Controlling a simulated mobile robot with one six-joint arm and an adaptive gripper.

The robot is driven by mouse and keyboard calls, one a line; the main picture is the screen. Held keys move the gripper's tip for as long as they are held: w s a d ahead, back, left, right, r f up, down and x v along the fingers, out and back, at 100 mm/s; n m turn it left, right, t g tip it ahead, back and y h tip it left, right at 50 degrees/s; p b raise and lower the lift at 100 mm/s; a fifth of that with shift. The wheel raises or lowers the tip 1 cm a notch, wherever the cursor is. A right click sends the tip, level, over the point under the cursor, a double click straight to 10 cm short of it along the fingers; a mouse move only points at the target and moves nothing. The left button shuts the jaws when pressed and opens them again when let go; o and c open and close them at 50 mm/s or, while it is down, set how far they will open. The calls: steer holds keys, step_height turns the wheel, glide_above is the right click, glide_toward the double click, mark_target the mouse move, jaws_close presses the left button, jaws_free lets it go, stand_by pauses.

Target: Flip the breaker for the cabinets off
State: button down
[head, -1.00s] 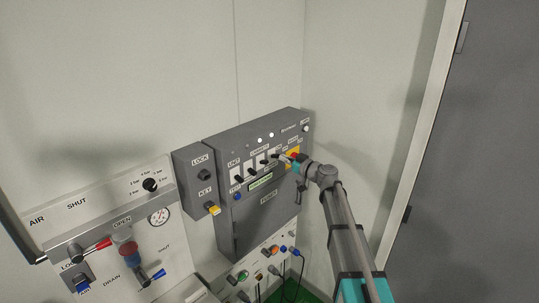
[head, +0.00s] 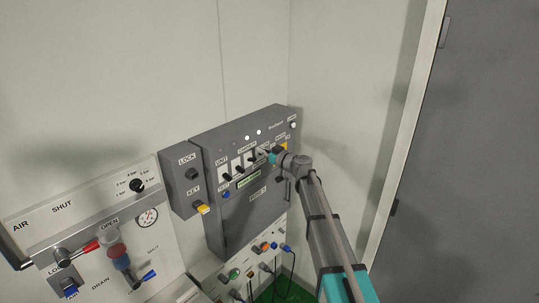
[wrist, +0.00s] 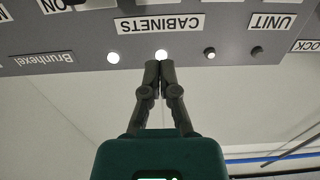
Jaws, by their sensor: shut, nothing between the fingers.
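The grey breaker panel (head: 262,205) is on the wall in the head view, with a row of dark breaker levers on white plates (head: 239,170) below small labels. In the wrist view, which is upside down, the CABINETS label (wrist: 160,23) and the UNIT label (wrist: 272,21) show along the panel's upper part. My gripper (wrist: 158,68) is shut and empty, its fingertips in front of the panel near a lit lamp (wrist: 161,55) by the CABINETS label. In the head view my gripper (head: 262,153) is at the right part of the lever row.
A lock box (head: 187,180) with a yellow key tag adjoins the panel on the left. An air board (head: 90,225) with valves is farther left. Cable sockets (head: 262,262) sit below.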

mark_target(247, 145)
steer(key=x, duration=0.4)
steer(key=shift+w+a, duration=0.2)
steer(key=shift+w+a+f+b, duration=0.1)
steer(key=shift+a+f+b, duration=0.1)
steer(key=shift+b, duration=0.1)
steer(key=f+b, duration=0.2)
steer(key=d+f+b, duration=0.1)
steer(key=shift+s, duration=0.4)
steer(key=shift+s+d+f, duration=0.1)
steer(key=shift+f, duration=0.05)
steer(key=shift+d, duration=0.25)
steer(key=shift+a, duration=0.2)
steer(key=shift+f+b, duration=0.1)
steer(key=shift+b, duration=0.2)
